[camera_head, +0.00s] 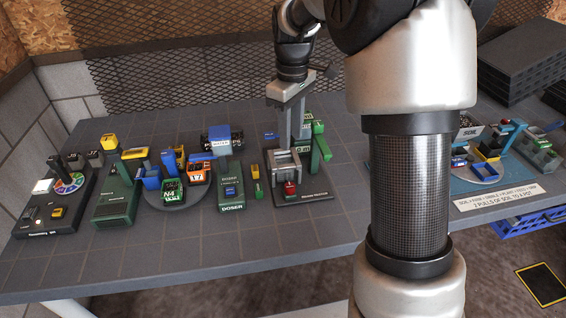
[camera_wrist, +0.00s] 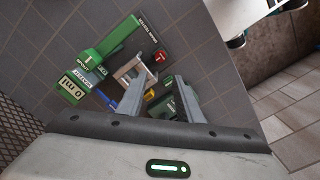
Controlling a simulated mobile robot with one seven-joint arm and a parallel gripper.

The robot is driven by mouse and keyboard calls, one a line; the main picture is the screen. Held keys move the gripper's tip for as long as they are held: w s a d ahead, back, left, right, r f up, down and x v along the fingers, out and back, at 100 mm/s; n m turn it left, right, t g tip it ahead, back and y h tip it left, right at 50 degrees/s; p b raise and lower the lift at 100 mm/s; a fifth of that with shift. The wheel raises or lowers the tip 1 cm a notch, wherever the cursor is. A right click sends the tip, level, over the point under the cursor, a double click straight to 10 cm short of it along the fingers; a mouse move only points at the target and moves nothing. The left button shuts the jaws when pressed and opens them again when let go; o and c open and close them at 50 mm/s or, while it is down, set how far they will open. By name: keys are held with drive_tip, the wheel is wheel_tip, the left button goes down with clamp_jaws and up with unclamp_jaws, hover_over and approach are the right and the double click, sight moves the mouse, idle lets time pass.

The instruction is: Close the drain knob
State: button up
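A dark base plate (camera_head: 314,197) at the table's middle carries a grey metal frame (camera_head: 284,165) and a small red part (camera_head: 290,188) at its front. The red part also shows in the wrist view (camera_wrist: 159,56), with lettering on the plate beside it. I cannot tell for certain which part is the drain knob. A green upright piece (camera_head: 321,149) stands at the plate's right side. My gripper (camera_head: 294,130) points down above the rear of this station. In the wrist view its two fingers (camera_wrist: 158,88) are apart, with the grey frame (camera_wrist: 134,72) beyond them and nothing visibly held.
A green doser (camera_head: 230,185) and a round tray with colored bins (camera_head: 178,198) stand left of the station. A dial unit (camera_head: 68,179) is at the far left. More small bins (camera_head: 484,152) are on the right. My arm hides the table between.

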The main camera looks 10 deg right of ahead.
sight(289, 185)
wheel_tip(289, 185, down, 17)
drive_tip(key=b, duration=0.3)
drive_tip(key=shift+f+b, duration=0.2)
drive_tip(key=shift+b, duration=0.15)
drive_tip(key=c, duration=0.8)
